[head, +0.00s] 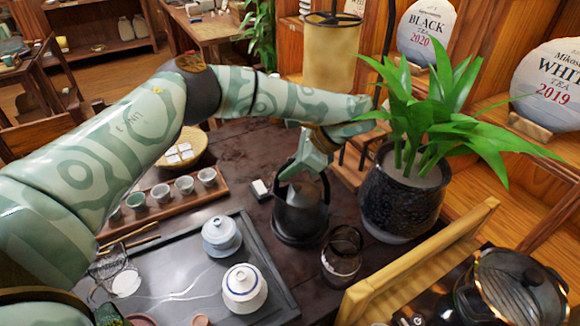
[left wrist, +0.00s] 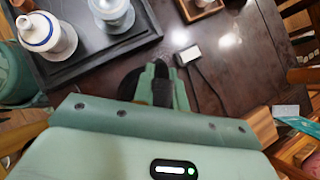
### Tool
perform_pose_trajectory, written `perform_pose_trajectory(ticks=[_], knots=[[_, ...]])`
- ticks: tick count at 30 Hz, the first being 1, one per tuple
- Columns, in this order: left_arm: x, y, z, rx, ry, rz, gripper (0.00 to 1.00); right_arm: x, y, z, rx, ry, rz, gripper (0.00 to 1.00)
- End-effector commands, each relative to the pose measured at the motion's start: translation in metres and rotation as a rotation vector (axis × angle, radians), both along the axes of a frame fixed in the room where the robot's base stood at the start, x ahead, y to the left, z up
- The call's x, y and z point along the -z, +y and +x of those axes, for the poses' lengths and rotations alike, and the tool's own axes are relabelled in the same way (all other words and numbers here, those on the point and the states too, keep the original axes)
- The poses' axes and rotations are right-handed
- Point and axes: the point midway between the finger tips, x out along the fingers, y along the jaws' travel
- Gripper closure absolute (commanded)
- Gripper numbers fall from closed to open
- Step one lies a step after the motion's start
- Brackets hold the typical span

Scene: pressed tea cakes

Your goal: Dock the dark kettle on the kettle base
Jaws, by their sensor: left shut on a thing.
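The dark kettle (head: 301,210) is upright on the right part of the dark table, between the tea tray and the potted plant. My left gripper (head: 305,168) reaches down over it and is shut on its top handle. In the left wrist view the gripper (left wrist: 156,80) covers most of the kettle (left wrist: 129,86). A dark round rim, seemingly the kettle base (head: 299,241), shows at the kettle's foot. I cannot tell whether the kettle is fully seated or slightly above it. My right gripper is not in view.
A glass pitcher (head: 342,256) stands close in front right of the kettle. The plant pot (head: 401,205) is to its right. The slate tray (head: 180,275) with white lidded pots is left. A small white block (head: 260,189) with a cord lies behind left.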

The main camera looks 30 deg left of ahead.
Motion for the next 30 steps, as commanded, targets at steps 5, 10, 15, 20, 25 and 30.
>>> perform_pose_trajectory(ticks=[5, 10, 15, 20, 25, 30], knots=[[0.0, 0.0, 0.001, 0.0, -0.003, -0.001, 0.77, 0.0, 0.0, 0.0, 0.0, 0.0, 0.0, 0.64], [0.001, 0.0, 0.0, 0.001, 0.001, 0.001, 0.77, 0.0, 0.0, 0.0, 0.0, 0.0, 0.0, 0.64], [-0.007, -0.005, 0.002, 0.001, -0.001, 0.0, 0.77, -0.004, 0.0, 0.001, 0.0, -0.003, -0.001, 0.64], [-0.02, -0.014, 0.006, 0.001, -0.003, 0.001, 0.77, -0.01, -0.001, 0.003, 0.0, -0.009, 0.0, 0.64], [-0.033, -0.023, 0.01, 0.0, -0.002, 0.0, 0.77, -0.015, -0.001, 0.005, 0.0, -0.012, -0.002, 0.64], [-0.046, -0.032, 0.013, 0.001, -0.003, 0.001, 0.77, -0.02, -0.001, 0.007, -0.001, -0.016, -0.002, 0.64]])
